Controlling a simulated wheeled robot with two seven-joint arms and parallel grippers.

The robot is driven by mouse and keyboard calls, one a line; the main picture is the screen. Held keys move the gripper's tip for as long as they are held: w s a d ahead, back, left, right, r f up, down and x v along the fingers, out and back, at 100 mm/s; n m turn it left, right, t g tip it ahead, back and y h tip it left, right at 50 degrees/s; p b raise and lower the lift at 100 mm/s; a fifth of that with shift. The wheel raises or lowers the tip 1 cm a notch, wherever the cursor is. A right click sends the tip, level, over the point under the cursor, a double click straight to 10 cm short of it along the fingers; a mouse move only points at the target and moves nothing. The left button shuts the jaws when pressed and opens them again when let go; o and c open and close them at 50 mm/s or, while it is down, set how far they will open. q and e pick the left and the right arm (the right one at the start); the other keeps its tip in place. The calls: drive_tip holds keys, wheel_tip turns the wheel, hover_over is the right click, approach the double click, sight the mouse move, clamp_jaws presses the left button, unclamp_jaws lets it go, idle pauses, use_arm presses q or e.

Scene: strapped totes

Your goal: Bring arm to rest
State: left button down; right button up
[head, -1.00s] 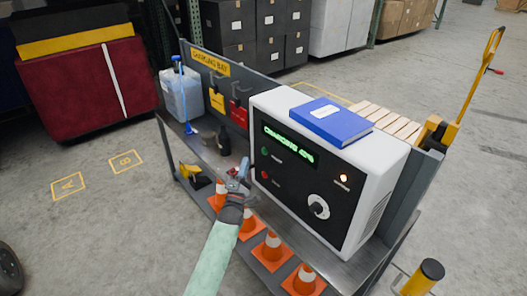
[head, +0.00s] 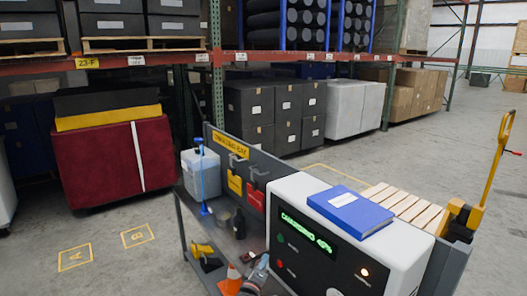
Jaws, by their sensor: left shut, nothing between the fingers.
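My left gripper (head: 259,267) shows at the bottom edge of the head view, in front of the white charger box (head: 420,252). It is shut and empty. Only the gripper and a bit of the wrist show; the rest of the arm is below the picture. It is over the grey charging cart near its front, next to an orange cone (head: 232,275); I cannot tell whether they touch. My right gripper is not in view.
A blue book (head: 348,211) lies on the charger. A jug (head: 201,174), a dark bottle (head: 239,222) and a yellow tool (head: 203,250) stand on the cart. A maroon tote (head: 118,165) stands behind left. Floor marks A (head: 75,258) and B (head: 137,235) are clear.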

use_arm(q)
drive_tip(key=s+a+f+m+g+y, duration=0.15)
drive_tip(key=s+a+m+g, duration=0.3)
drive_tip(key=s, duration=0.95)
drive_tip(key=s+a+f+m+g+y, duration=0.1)
drive_tip(key=s+a+m+g+y, duration=0.3)
drive_tip(key=s, duration=0.9)
drive_tip(key=s+a+f+m+g, duration=0.1)
drive_tip(key=s+a+m+g, duration=0.35)
drive_tip(key=s, duration=0.95)
drive_tip(key=s+a+f+n+g, duration=0.1)
drive_tip(key=s+f+g, duration=0.1)
drive_tip(key=s, duration=0.5)
drive_tip(key=s+a+f+n+g, duration=0.1)
drive_tip(key=s+a+f, duration=0.1)
drive_tip(key=s+f, duration=0.3)
drive_tip(key=shift+s+g, duration=0.4)
drive_tip(key=shift+s, duration=0.6)
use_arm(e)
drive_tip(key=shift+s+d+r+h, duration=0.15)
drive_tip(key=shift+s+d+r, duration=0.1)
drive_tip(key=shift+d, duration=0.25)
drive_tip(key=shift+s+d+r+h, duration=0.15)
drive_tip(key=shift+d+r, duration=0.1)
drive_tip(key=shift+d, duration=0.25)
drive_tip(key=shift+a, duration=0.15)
